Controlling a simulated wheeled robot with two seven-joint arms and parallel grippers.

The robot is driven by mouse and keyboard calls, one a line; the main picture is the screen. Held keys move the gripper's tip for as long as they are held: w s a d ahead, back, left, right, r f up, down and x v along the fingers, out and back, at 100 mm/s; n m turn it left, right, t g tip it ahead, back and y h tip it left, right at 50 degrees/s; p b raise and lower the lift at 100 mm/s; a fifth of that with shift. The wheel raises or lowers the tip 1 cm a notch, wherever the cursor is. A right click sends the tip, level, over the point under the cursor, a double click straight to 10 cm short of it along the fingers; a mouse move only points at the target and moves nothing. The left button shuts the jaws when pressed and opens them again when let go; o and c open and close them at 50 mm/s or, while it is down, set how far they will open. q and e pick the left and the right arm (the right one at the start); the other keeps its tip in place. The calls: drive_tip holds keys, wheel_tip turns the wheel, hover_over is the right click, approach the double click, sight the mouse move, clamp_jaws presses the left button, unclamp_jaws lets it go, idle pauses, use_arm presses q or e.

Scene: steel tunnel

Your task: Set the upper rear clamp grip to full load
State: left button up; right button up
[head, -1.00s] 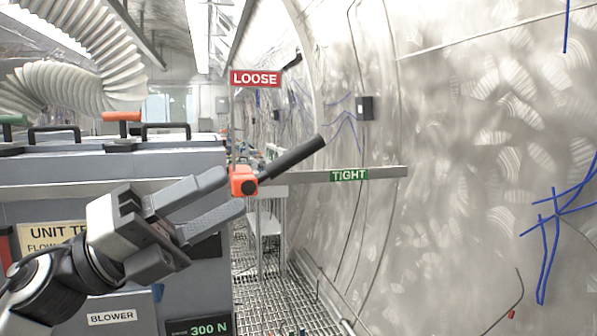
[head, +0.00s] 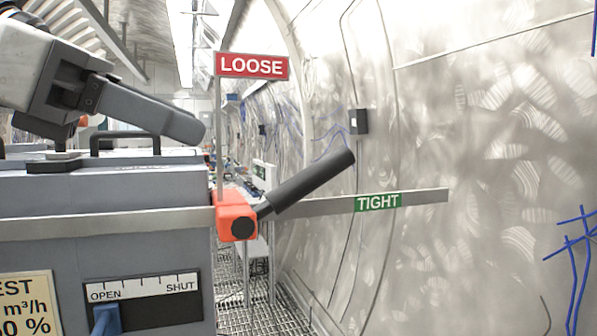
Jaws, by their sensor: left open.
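The clamp grip (head: 312,182) is a black bar handle on an orange pivot block (head: 236,216) at the right corner of the grey unit. It slants up to the right, above the rail and between the red LOOSE sign (head: 252,66) and the green TIGHT sign (head: 378,202), nearer the TIGHT direction. My left gripper (head: 188,124) is at the upper left, above the unit's top, open and apart from the grip. One finger shows clearly; the other is mostly hidden. My right gripper is not in view.
The grey unit (head: 130,245) fills the lower left, with a black top handle (head: 125,136) under my gripper and an OPEN–SHUT slider (head: 106,320) on its front. A metal rail (head: 428,196) runs right towards the curved steel wall (head: 500,130). Grated floor (head: 262,310) shows below.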

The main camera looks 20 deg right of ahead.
sight(302, 172)
use_arm(q)
drive_tip(key=p+x, duration=0.3)
drive_tip(key=x, duration=1.2)
drive_tip(key=shift+s+d+f, duration=0.1)
drive_tip(key=shift+d+f, duration=0.1)
drive_tip(key=shift+d, duration=0.15)
clamp_jaws()
